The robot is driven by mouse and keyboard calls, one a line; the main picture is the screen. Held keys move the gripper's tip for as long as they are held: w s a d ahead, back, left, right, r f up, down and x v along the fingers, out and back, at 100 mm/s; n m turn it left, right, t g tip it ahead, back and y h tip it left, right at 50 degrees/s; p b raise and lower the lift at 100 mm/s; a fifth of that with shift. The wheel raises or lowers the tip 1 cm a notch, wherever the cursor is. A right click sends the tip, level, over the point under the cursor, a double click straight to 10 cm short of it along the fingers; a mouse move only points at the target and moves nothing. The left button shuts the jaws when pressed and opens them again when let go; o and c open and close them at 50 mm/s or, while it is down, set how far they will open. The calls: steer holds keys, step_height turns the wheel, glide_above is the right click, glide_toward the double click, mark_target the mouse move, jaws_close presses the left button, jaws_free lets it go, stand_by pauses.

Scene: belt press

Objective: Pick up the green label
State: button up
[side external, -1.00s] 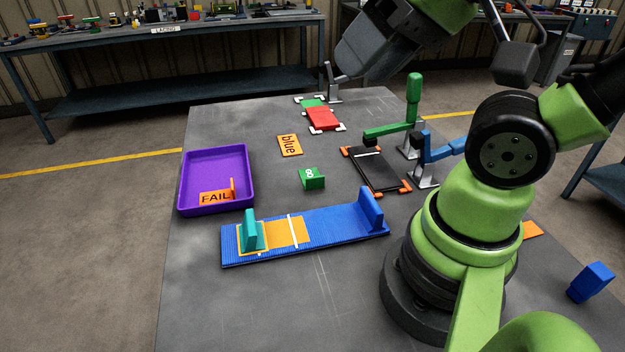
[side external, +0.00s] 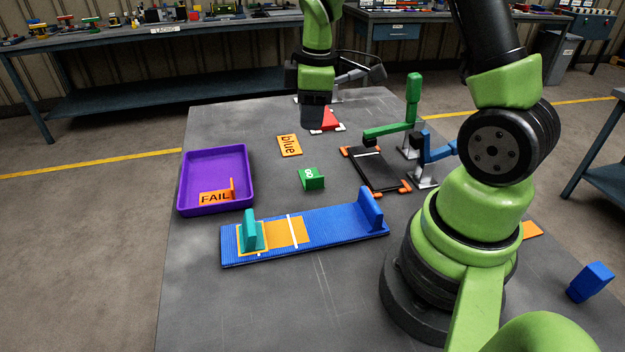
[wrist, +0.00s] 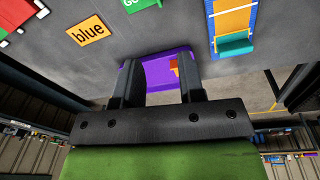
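The green label (side external: 311,179) with white lettering lies on the grey table between the orange "blue" label and the blue ribbed board. It has a raised green edge at its front. In the wrist view the green label (wrist: 141,4) is cut off by the top edge of the picture. My gripper (side external: 314,122) hangs above the back part of the table, in front of the red plate, behind and apart from the green label. In the wrist view my gripper (wrist: 160,70) has its two fingers wide apart with nothing between them.
The orange "blue" label (side external: 289,146) lies nearby. A purple tray (side external: 181,191) holding an orange FAIL label stands at left. The blue board (side external: 340,231) lies in front. A black plate (side external: 380,175) with green and blue lever clamps (side external: 413,100) is at right. A red plate (side external: 331,125) is partly hidden.

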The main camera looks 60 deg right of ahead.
steer(key=n+g, duration=0.1)
steer(key=n, duration=0.1)
glide_above(318, 185)
step_height(318, 185, down, 6)
steer(key=f, duration=0.2)
steer(key=d+f, duration=0.1)
steer(key=f, duration=0.1)
steer(key=shift+w, duration=0.3)
steer(key=f, duration=0.5)
steer(key=shift+s+a+f, duration=0.25)
steer(key=shift+s+f, duration=0.05)
steer(key=shift+f, duration=0.1)
jaws_close()
